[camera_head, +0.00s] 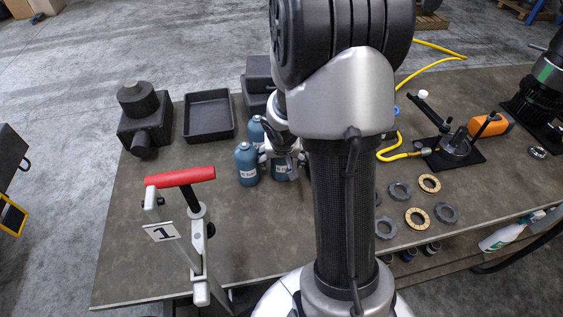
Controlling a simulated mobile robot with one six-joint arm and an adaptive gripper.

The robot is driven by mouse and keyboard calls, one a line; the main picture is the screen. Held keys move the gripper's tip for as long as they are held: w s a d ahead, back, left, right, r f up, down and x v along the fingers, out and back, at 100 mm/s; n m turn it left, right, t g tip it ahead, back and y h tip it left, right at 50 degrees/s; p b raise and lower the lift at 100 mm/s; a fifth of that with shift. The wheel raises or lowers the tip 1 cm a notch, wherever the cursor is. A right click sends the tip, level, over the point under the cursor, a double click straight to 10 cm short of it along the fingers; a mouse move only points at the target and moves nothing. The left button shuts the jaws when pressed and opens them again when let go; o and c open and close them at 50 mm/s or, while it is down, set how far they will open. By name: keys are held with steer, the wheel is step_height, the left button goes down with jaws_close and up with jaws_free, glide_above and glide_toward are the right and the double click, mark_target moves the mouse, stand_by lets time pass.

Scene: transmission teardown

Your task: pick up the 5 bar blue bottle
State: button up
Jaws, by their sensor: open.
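Several blue bottles stand upright close together near the middle of the table. The left bottle (247,166) shows a white label too small to read. A second bottle (255,130) stands behind it. A third bottle (284,172) is partly hidden by my gripper (281,158). I cannot tell which one is the 5 bar bottle. My gripper is open, with its fingers at the upper part of the third bottle, to the right of the left bottle. Whether it touches the bottle cannot be seen.
A black tray (209,137) and a dark block-shaped part (146,122) stand left behind the bottles. A red-handled stand (180,177) marked 1 is in front left. Several rings (417,218) lie right of my arm, near a yellow hose (402,150). The table between tray and red handle is clear.

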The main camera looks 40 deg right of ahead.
steer(key=shift+r, duration=0.1)
jaws_close()
stand_by(0.9)
